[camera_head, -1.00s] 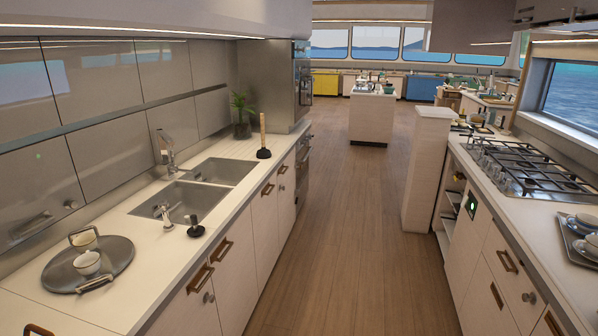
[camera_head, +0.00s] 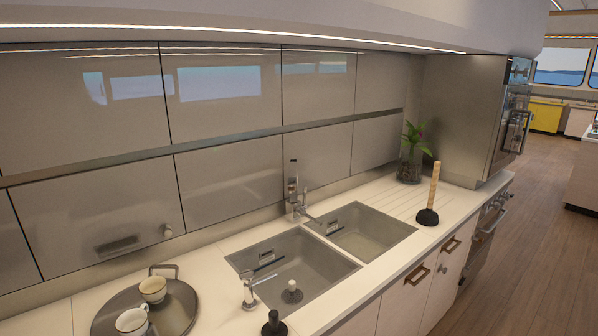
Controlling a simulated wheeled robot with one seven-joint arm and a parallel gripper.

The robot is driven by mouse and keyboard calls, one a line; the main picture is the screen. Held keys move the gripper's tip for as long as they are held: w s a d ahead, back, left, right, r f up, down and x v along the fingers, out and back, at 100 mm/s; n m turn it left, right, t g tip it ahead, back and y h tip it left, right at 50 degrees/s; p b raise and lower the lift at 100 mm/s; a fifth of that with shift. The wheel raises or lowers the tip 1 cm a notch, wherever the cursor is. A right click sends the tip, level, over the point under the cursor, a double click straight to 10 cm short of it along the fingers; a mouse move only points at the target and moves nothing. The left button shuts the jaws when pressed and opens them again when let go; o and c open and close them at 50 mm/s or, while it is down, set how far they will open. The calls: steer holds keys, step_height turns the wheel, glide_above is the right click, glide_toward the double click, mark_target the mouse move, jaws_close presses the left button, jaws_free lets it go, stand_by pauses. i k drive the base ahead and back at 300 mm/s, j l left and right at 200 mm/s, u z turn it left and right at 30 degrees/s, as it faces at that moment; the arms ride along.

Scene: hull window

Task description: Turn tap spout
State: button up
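The chrome tap (camera_head: 293,200) stands behind the double sink, at the divide between the two basins. Its spout (camera_head: 312,218) reaches forward and to the right, over the divide near the right basin. The left basin (camera_head: 305,262) and the right basin (camera_head: 365,232) are both set into the white counter. A smaller chrome fixture (camera_head: 249,290) stands at the left basin's front left edge. My gripper is not in view.
A round grey tray with two cups (camera_head: 153,289) lies at the lower left. A dark stopper-like object (camera_head: 274,324) and a wooden-handled plunger (camera_head: 428,215) stand on the counter. A potted plant (camera_head: 411,165) is at the back. Open floor (camera_head: 530,200) lies right.

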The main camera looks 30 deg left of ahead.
mark_target(293, 182)
steer(key=i+l+u, duration=0.1)
steer(key=i+u, duration=0.3)
steer(key=i+l+u, duration=0.35)
steer(key=i, duration=0.2)
steer(key=i+u, duration=0.15)
steer(key=u, duration=0.3)
steer(key=i+l+u, duration=0.1)
steer(key=u, duration=0.35)
steer(key=i+l+u, duration=0.15)
steer(key=u, duration=0.25)
steer(key=i+l+u, duration=0.1)
steer(key=u, duration=0.35)
steer(key=l+u, duration=0.2)
steer(key=u, duration=0.25)
steer(key=i+l+u, duration=0.2)
steer(key=u, duration=0.2)
steer(key=i+l+u, duration=0.1)
steer(key=l+u, duration=0.35)
steer(key=j, duration=0.1)
